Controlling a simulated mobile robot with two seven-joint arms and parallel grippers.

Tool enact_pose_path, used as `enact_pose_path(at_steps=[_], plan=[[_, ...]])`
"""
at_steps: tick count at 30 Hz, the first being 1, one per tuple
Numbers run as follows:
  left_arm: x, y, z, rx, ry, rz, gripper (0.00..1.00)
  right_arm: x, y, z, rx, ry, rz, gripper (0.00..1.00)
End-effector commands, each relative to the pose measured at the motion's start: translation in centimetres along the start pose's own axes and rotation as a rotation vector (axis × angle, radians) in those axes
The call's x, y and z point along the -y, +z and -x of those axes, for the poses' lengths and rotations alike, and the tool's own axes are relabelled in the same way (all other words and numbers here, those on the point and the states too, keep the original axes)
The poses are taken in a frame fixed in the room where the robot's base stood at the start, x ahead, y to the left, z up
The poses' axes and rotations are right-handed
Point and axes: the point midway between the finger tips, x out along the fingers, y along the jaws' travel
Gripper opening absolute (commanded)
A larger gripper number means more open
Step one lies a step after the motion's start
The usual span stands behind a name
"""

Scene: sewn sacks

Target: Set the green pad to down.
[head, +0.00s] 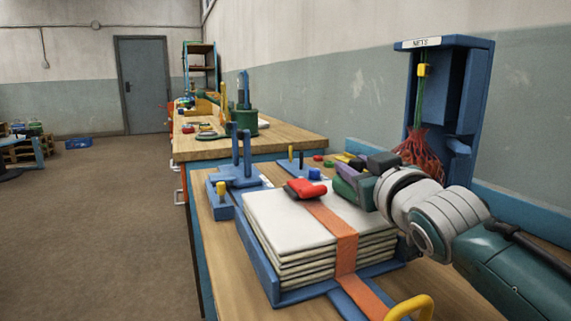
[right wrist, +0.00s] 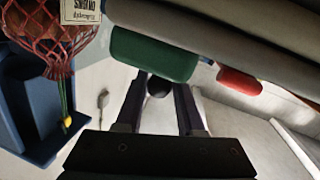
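The green pad (head: 344,189) shows at the right edge of the white sack stack (head: 290,222), partly hidden by my right gripper (head: 350,172). In the right wrist view the green pad (right wrist: 155,55) is just beyond my fingertips, close against the pale sack edge. My right gripper (right wrist: 160,92) has its two fingers apart, with a dark round knob (right wrist: 158,86) showing between them. I cannot tell whether the fingers touch the knob or the pad. The red pad (head: 306,188) lies on top of the stack, near the orange strap (head: 335,232). My left gripper is out of view.
A blue holder (head: 481,95) with a red net sack (head: 421,152) stands behind my right arm. A blue tray (head: 290,296) holds the stack. A yellow handle (head: 410,306) is at the front. A blue fixture (head: 240,178) stands at the stack's far left.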

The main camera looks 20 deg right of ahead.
Motion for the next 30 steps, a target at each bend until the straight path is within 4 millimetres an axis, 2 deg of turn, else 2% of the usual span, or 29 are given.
enact_pose_path(at_steps=[1, 7, 17, 20, 30], plan=[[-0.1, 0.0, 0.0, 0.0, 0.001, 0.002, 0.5, 0.0, 0.1, 0.0, 0.001, -0.001, 0.0, 0.43], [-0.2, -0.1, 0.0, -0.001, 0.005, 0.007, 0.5, 0.0, 0.1, 0.0, 0.001, 0.0, -0.002, 0.65], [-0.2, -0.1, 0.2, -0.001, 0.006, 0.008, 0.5, 0.0, 0.1, 0.5, 0.003, 0.0, -0.002, 0.65], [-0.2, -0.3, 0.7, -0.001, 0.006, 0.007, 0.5, 0.0, 0.0, 1.6, 0.003, -0.001, -0.003, 0.65], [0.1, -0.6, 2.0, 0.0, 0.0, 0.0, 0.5, 0.0, 0.0, 7.7, 0.004, 0.0, -0.003, 0.65]])
